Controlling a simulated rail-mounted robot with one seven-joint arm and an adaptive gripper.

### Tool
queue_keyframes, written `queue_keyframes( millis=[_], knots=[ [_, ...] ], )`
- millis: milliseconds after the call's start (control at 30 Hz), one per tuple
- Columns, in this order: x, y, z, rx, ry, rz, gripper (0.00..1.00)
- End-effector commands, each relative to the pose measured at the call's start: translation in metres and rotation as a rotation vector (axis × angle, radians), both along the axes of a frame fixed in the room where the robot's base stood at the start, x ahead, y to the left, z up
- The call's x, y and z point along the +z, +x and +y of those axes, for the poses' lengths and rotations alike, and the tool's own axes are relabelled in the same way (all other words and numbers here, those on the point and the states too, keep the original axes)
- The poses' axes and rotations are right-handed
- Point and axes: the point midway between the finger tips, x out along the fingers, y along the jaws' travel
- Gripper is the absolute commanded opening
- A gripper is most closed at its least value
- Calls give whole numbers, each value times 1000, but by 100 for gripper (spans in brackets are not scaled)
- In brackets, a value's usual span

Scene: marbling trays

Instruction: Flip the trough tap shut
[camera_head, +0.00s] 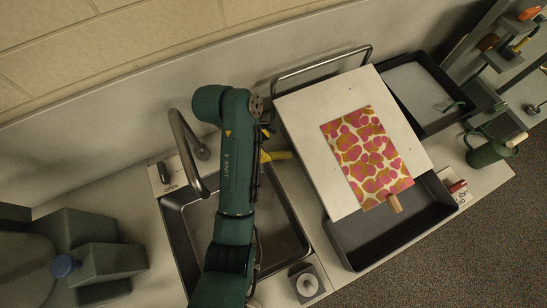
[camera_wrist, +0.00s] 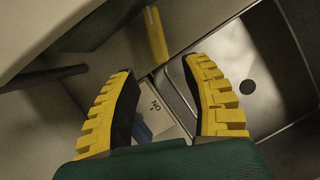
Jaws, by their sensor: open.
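The trough (camera_head: 292,222) is a grey metal basin, partly hidden by my arm. A bent grey tap spout (camera_head: 183,135) stands at its back left. Beside it, a small dark lever (camera_head: 162,172) sits on a pale lettered plate (camera_head: 155,185). My gripper (camera_wrist: 158,66) is open, with nothing held between its yellow fingers. In the head view, my arm mostly hides it near the trough's back edge. The wrist view shows a lettered plate (camera_wrist: 158,105) with a bluish part between the fingers, beside a basin (camera_wrist: 285,65) with a drain hole. I cannot tell whether any finger touches the tap.
A pale board (camera_head: 310,130) with a pink patterned sheet (camera_head: 365,155) lies over a dark tray (camera_head: 360,248) to the right. A metal rail (camera_head: 320,62) stands behind it. A green can (camera_head: 487,155) is at right.

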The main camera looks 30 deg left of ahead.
Motion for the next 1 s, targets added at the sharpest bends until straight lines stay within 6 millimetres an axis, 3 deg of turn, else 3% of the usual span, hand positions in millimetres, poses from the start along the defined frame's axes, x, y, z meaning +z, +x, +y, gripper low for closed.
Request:
queue_keyframes(
  millis=[33, 233, 433, 733, 1000],
  knots=[
    [-19, 2, -3, -1, 1, -1, 48],
    [-48, 10, -14, -1, 1, -2, 48],
    [-63, 15, -22, -1, 0, -2, 48],
    [-64, 15, -23, 0, 0, 0, 49],
    [-64, 15, -23, 0, 0, 0, 0]
  ],
)
